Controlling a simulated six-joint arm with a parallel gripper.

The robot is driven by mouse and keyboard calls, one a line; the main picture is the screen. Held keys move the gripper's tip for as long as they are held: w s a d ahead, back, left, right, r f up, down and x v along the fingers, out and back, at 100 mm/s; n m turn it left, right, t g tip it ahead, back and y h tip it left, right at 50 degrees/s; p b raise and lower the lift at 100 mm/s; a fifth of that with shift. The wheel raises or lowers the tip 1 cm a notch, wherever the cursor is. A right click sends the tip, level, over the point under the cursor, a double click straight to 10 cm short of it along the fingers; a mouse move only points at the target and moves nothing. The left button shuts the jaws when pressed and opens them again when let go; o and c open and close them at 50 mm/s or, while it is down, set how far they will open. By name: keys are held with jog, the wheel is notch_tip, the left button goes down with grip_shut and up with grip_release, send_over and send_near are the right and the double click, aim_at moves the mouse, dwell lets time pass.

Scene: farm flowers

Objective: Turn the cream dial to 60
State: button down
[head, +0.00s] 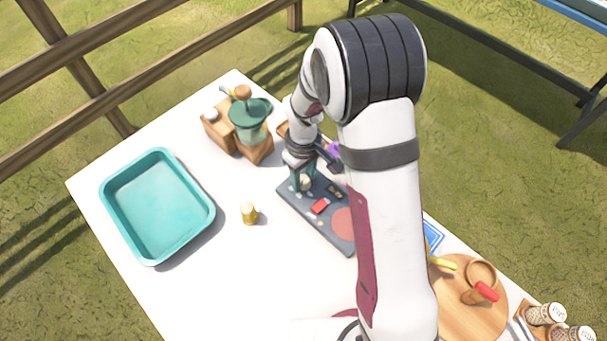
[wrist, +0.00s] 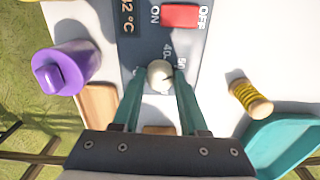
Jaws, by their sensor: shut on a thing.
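The cream dial (wrist: 159,74) is on a dark grey panel (wrist: 199,45) with white numbers around it; 40 and 50 can be read to its right in the wrist view. My gripper (wrist: 159,84) is shut on the dial, one green finger on each side. A dark pointer mark on the dial faces right, near the 50, though the exact reading is hard to tell. In the head view the dial (head: 305,182) sits at the panel's far end (head: 345,247), with my gripper (head: 303,186) over it.
A red switch (wrist: 180,16) marked ON and OFF is on the panel. A purple-lidded container (wrist: 67,67) stands beside it. A small yellow spool (head: 249,213), teal tray (head: 150,255) and green-lidded grinder (head: 250,112) are on the white table. The table between tray and panel is mostly clear.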

aim_at(303, 179)
jog(key=m, duration=0.5)
jog(key=shift+m, duration=2.5)
jog(key=shift+c, duration=2.2)
grip_release()
jog(key=shift+r, duration=0.15)
notch_tip(303, 179, up, 16)
jog(key=shift+f, duration=0.2)
